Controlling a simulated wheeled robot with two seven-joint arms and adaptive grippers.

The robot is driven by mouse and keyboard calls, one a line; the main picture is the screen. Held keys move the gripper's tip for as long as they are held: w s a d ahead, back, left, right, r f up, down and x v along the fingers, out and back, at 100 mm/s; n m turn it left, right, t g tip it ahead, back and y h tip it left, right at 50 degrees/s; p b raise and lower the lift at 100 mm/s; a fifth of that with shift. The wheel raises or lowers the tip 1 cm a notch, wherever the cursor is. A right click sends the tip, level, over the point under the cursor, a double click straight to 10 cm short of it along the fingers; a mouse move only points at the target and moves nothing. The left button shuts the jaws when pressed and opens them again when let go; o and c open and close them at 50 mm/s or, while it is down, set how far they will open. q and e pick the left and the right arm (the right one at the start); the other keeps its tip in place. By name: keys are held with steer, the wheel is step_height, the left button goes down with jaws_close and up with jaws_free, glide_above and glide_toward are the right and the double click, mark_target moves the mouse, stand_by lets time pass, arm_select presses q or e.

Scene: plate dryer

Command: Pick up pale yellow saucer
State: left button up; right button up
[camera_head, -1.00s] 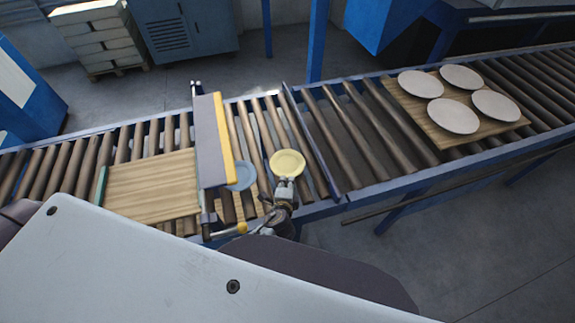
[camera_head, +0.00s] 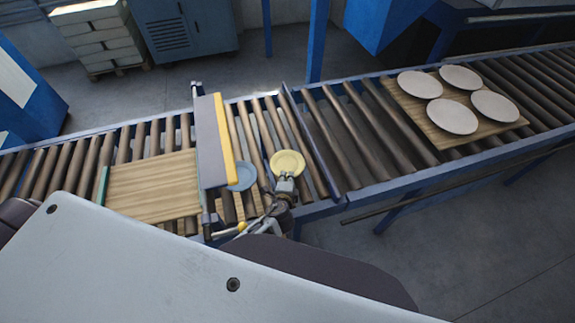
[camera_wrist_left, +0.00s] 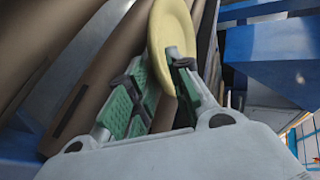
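Contact with the right finger cannot be made out. My right gripper is not in view.
A grey and yellow barrier (camera_head: 213,140) crosses the conveyor left of the saucers. A wooden board (camera_head: 153,187) lies beyond it. Another board (camera_head: 409,107) at right bears several pale plates (camera_head: 453,116). A blue side rail (camera_head: 395,186) runs along the conveyor's near edge.

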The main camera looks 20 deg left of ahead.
arm_select(q)
steer(key=shift+w+a+f, duration=0.1)
steer(key=shift+w+f, duration=0.1)
steer(key=shift+w, duration=0.2)
steer(key=shift+c, duration=0.2)
jaws_close()
